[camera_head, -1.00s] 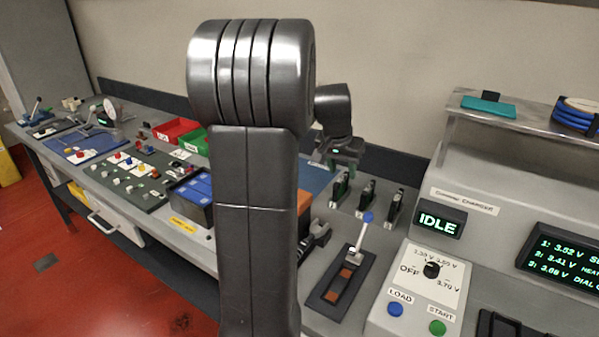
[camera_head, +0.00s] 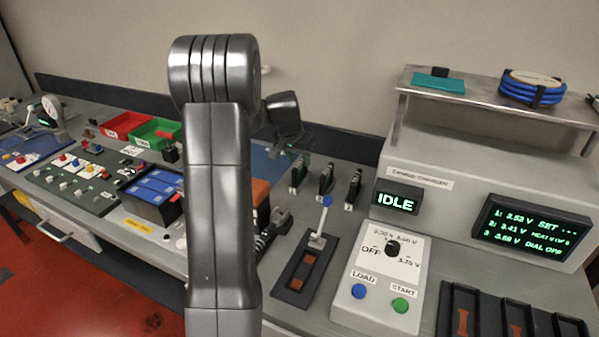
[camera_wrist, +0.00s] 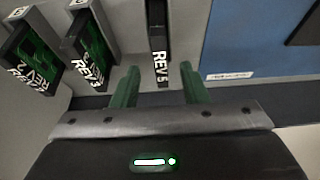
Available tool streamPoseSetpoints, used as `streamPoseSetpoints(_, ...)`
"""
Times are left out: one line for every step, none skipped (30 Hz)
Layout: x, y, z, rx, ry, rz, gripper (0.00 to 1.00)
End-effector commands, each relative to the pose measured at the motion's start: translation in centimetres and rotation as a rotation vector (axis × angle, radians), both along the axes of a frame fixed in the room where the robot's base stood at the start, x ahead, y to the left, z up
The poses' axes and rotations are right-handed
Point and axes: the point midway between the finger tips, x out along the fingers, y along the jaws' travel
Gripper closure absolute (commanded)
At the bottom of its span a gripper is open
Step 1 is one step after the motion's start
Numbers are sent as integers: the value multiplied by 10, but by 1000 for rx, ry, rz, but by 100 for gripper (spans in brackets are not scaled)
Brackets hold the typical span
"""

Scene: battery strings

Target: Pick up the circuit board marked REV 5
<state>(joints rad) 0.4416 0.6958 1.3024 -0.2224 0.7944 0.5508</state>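The circuit board marked REV 5 (camera_wrist: 158,35) is seen nearly edge-on in the wrist view, upright in a grey holder. My gripper (camera_wrist: 160,72) is open, with one green finger on each side of the board's label in the picture. I see gaps on both sides and no contact; whether the board is at fingertip depth I cannot tell. Boards marked REV 3 (camera_wrist: 90,45) and REV 2 (camera_wrist: 32,58) stand in holders to its left. In the head view my gripper (camera_head: 296,148) is over the leftmost of three upright boards (camera_head: 299,174), its fingers hard to make out.
A blue mat (camera_wrist: 245,40) lies right of REV 5 in the wrist view. In the head view, a lever box (camera_head: 297,280) stands in front of the boards, and a charger console (camera_head: 450,215) showing IDLE stands to the right. My arm hides part of the bench.

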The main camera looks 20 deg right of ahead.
Motion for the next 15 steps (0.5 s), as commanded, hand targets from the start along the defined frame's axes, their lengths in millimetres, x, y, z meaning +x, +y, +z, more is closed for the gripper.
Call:
streamPoseSetpoints(1, -1, -7, 2, 4, 1, 60)
streamPoseSetpoints(2, -2, -11, 2, 5, 0, 60)
streamPoseSetpoints(3, -3, -17, 3, 5, -1, 60)
streamPoseSetpoints(4, -4, -21, 2, 3, 0, 60)
streamPoseSetpoints(5, -5, -25, 3, 3, -1, 60)
streamPoseSetpoints(6, -7, -30, 3, 3, -1, 60)
streamPoseSetpoints(7, -8, -33, 2, 2, -1, 60)
streamPoseSetpoints(8, -8, -35, 2, 1, -1, 60)
streamPoseSetpoints(9, -9, -38, 1, 2, -1, 60)
streamPoseSetpoints(9, -10, -39, 1, 2, -1, 60)
streamPoseSetpoints(9, -10, -40, 2, 1, -1, 60)
streamPoseSetpoints(10, -10, -41, 1, 1, 0, 60)
streamPoseSetpoints(10, -10, -41, 1, 1, 0, 60)
streamPoseSetpoints(10, -10, -41, 1, 1, 0, 60)
streamPoseSetpoints(10, -10, -41, 0, 0, 0, 60)
